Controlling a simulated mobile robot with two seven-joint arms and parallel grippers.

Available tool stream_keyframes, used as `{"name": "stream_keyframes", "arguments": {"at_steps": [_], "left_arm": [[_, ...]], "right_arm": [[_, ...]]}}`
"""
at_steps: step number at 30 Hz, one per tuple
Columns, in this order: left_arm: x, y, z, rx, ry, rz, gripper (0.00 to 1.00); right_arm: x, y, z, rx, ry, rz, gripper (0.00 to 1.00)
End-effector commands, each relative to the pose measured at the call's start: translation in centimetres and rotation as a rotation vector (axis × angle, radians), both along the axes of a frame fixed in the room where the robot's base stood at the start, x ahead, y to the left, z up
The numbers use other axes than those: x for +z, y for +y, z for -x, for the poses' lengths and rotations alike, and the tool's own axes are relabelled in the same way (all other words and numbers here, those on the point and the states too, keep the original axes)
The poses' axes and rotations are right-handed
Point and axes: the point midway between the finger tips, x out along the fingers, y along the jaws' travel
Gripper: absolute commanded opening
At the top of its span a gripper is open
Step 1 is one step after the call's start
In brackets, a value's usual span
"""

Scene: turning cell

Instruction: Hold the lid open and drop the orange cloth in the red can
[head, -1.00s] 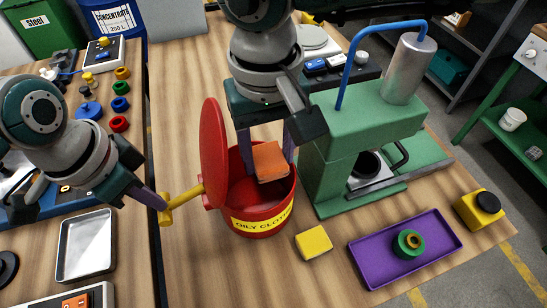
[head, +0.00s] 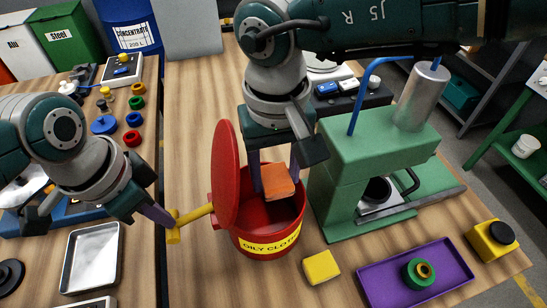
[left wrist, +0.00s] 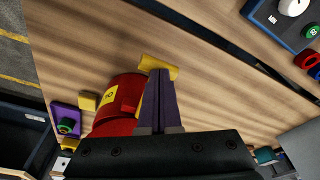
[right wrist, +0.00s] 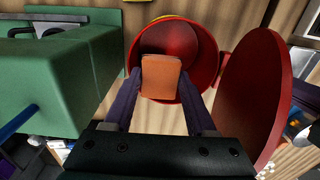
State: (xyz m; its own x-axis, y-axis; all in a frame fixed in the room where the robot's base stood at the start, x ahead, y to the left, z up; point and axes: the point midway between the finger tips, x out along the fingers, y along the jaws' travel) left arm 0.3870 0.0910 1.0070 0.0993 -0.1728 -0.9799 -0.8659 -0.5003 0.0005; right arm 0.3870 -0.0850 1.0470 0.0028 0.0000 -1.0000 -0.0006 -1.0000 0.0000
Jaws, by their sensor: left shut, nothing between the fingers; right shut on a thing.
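The red can (head: 253,241) stands on the wooden bench with a yellow label reading "OILY CLOTH". Its round red lid (head: 226,175) stands open, nearly upright, at the can's left side. A yellow lever (head: 192,217) sticks out left from the lid's hinge side. My left gripper (head: 170,222) is shut and empty, its fingertips at the lever's end; the left wrist view (left wrist: 158,75) shows them against the yellow bar. My right gripper (head: 277,180) is shut on the orange cloth (head: 279,190), over the can's mouth. The cloth (right wrist: 161,78) shows between the purple fingers in the right wrist view.
A green press (head: 345,165) stands close to the can's right. A yellow block (head: 321,267) and a purple tray (head: 380,285) with green and yellow rings lie in front. A metal tray (head: 92,258) lies at the left. The bench behind the lid is clear.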

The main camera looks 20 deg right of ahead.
Motion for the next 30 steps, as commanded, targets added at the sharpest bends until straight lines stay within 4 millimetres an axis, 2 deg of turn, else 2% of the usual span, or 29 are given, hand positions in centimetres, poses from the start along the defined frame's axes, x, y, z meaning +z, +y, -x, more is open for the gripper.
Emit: {"name": "stream_keyframes", "arguments": {"at_steps": [9,10,19,24,27,30], "left_arm": [[-0.04,0.04,0.04,0.0,0.002,-0.001,0.0],[-0.04,0.04,0.04,0.0,0.002,-0.001,0.0],[-0.04,0.04,0.04,0.0,0.001,-0.001,0.0],[-0.03,0.03,0.03,0.0,0.001,-0.001,0.0],[-0.03,0.02,0.02,0.0,0.001,-0.001,0.0],[-0.01,0.01,0.02,0.0,0.001,-0.001,0.0]], "right_arm": [[-0.23,-0.02,0.03,0.0,0.0,0.0,0.12],[-0.23,-0.02,0.02,0.0,0.0,0.0,0.58],[-0.23,-0.02,0.03,0.0,0.0,0.0,0.91],[-0.22,-0.02,0.03,0.0,0.0,0.0,0.91],[-0.23,-0.02,0.03,0.0,0.0,0.0,1.0],[-0.22,-0.01,0.03,0.0,0.0,0.0,1.0]]}}
